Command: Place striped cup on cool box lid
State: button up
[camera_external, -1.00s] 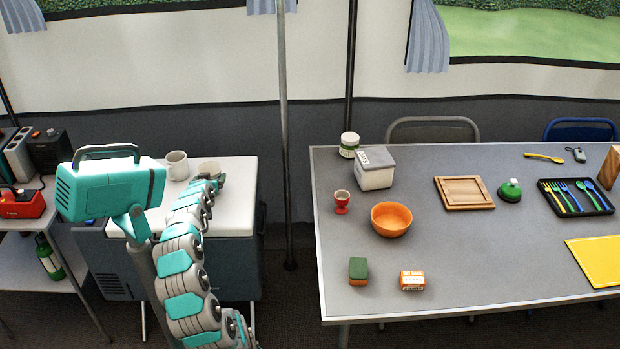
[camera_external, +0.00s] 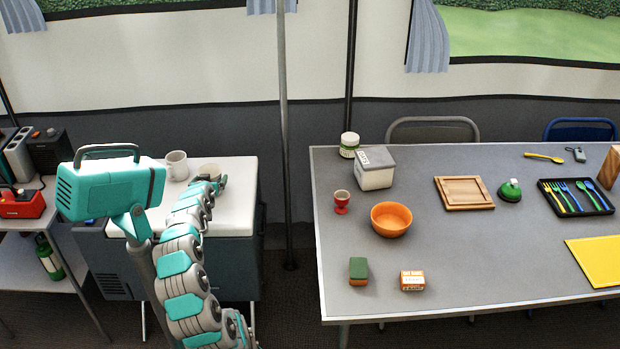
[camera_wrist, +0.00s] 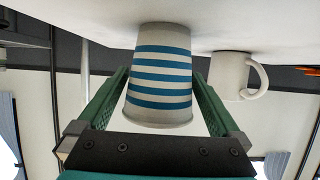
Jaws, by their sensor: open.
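The striped cup (camera_wrist: 160,75), white with blue bands, stands upright on the white cool box lid (camera_wrist: 100,12); the wrist view shows it upside down. In the external view the cup (camera_external: 209,169) is partly hidden behind my gripper (camera_external: 214,182), at the right part of the lid (camera_external: 237,200). In the wrist view my gripper's green fingers (camera_wrist: 160,84) are open, one on each side of the cup, with small gaps visible beside it.
A plain white mug (camera_wrist: 231,76) stands on the lid close to the cup, and shows left of it in the external view (camera_external: 177,165). A tent pole (camera_external: 284,130) rises right of the cool box. A grey table (camera_external: 450,260) with several items stands farther right.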

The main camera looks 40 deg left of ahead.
jog(key=b+v, duration=0.1)
jog(key=v, duration=1)
jog(key=shift+s+d, duration=0.3)
